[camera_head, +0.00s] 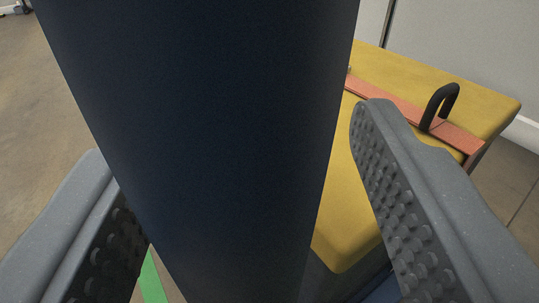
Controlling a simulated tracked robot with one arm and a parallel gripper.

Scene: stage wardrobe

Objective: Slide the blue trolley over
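A large dark navy-blue upright (215,110) fills the middle of the view, very close to the camera. It may be part of the blue trolley, but I cannot tell; its top and bottom run out of view. My gripper (237,135) is open, with one grey studded finger on each side of the upright. A gap with yellow behind it shows between the right finger and the upright. A small patch of blue (384,290) shows low by the right finger.
A yellow-topped piece (420,75) stands behind to the right, with an orange-red bar (458,139) and a black hooked handle (437,104) on it. A pale wall is behind it. A green strip (152,278) lies on the floor. Bare brown floor shows at left.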

